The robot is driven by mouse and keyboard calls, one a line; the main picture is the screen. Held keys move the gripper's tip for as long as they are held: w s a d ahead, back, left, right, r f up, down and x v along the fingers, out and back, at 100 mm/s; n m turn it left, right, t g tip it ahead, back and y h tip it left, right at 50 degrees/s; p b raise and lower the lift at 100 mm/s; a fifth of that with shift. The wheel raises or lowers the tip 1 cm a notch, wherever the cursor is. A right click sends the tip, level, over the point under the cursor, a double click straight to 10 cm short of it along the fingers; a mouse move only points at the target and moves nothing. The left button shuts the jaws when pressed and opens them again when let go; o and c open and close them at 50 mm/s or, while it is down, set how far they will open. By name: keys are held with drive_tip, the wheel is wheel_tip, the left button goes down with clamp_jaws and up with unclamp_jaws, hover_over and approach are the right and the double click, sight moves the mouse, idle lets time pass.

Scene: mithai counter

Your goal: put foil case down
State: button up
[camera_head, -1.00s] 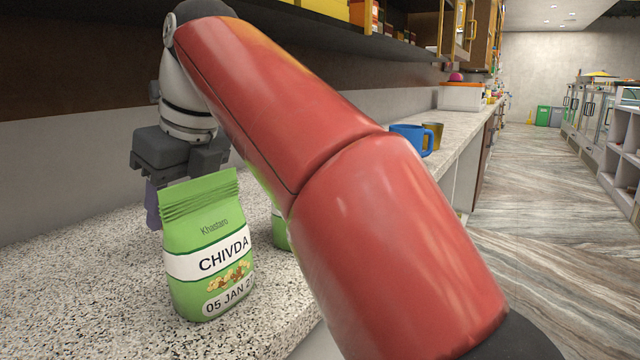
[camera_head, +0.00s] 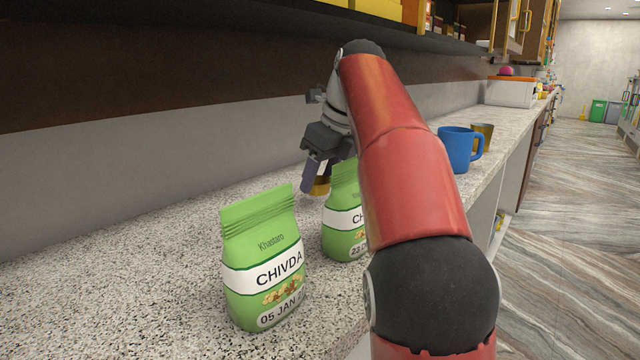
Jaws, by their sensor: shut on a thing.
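My gripper (camera_head: 316,174) is in the middle of the view, low over the speckled counter and behind the chivda packets. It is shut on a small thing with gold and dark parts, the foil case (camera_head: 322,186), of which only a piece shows. The fingers and a green packet hide the rest of the case. I cannot tell whether the case touches the counter.
A green chivda packet (camera_head: 265,262) stands at the front, and a second one (camera_head: 343,226) stands close by my arm. A blue mug (camera_head: 456,150) and a gold cup (camera_head: 484,134) stand to the right. Bare counter (camera_head: 130,270) lies to the left.

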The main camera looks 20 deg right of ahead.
drive_tip(key=shift+f, duration=1.2)
drive_tip(key=shift+f, duration=0.1)
drive_tip(key=o, duration=0.9)
